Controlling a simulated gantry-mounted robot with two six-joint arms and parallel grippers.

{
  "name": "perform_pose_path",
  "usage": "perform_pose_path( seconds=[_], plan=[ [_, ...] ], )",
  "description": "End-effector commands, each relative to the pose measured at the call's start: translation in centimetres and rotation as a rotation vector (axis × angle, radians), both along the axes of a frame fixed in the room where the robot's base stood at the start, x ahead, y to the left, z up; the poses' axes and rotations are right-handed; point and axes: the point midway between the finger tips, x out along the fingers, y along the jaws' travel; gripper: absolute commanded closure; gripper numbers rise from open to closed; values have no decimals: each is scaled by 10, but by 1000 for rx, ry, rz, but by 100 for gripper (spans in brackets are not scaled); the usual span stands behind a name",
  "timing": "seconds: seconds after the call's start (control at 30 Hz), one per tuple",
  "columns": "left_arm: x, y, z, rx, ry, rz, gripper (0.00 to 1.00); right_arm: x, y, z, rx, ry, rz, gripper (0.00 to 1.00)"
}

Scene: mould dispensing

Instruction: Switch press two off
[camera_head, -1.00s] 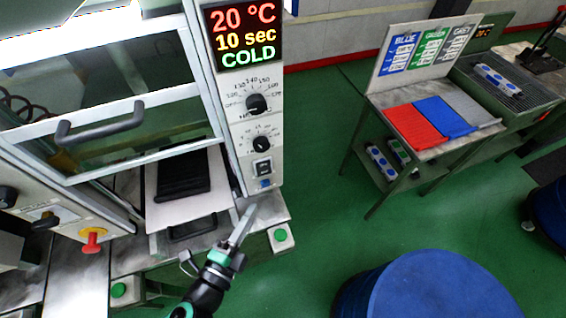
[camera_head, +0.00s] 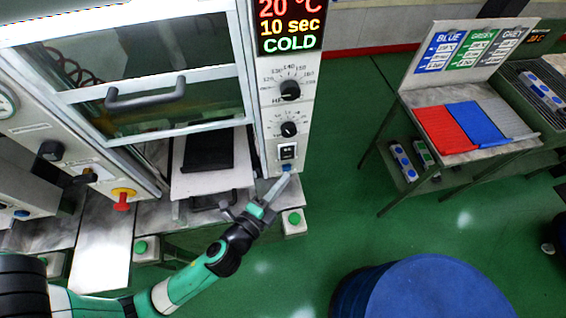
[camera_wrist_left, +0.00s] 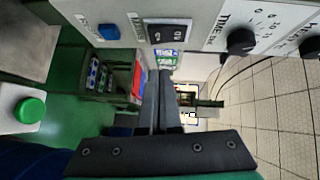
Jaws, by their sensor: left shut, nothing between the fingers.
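The press's control panel (camera_head: 271,120) shows in the head view, its display (camera_head: 289,27) reading 20 °C, 10 sec and COLD. Low on it is a black rocker switch (camera_head: 288,151) with a blue button (camera_head: 286,168) below. In the wrist view the switch (camera_wrist_left: 167,32) and the blue button (camera_wrist_left: 108,31) stand beyond the fingers. My left gripper (camera_head: 286,178) is shut and empty, its tips just below the blue button in the head view. I cannot tell whether they touch the panel. The switch's on or off position is too small to read. My right gripper is out of view.
Two black knobs (camera_head: 289,90) sit above the switch. A green button box (camera_head: 294,222) is right of my gripper. A red emergency button (camera_head: 123,198) is at left. A blue drum (camera_head: 430,290) stands at front right. Green floor lies open between press and tray table (camera_head: 455,95).

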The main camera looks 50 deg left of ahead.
Motion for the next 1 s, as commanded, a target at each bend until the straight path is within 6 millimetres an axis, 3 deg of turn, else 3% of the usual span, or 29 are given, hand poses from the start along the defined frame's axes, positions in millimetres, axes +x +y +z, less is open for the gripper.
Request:
perform_pose_path(
  seconds=[0.1,0.33,0.73,0.9,1.0],
  plan=[
    [22,11,0,-1,0,5,100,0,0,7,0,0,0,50],
    [34,37,-5,-1,1,3,100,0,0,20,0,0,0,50],
    [36,40,-8,1,0,-1,100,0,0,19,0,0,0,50],
    [39,45,-19,50,-29,0,100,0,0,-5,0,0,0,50],
    [39,45,-10,58,-31,-1,100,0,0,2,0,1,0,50]
  ],
)
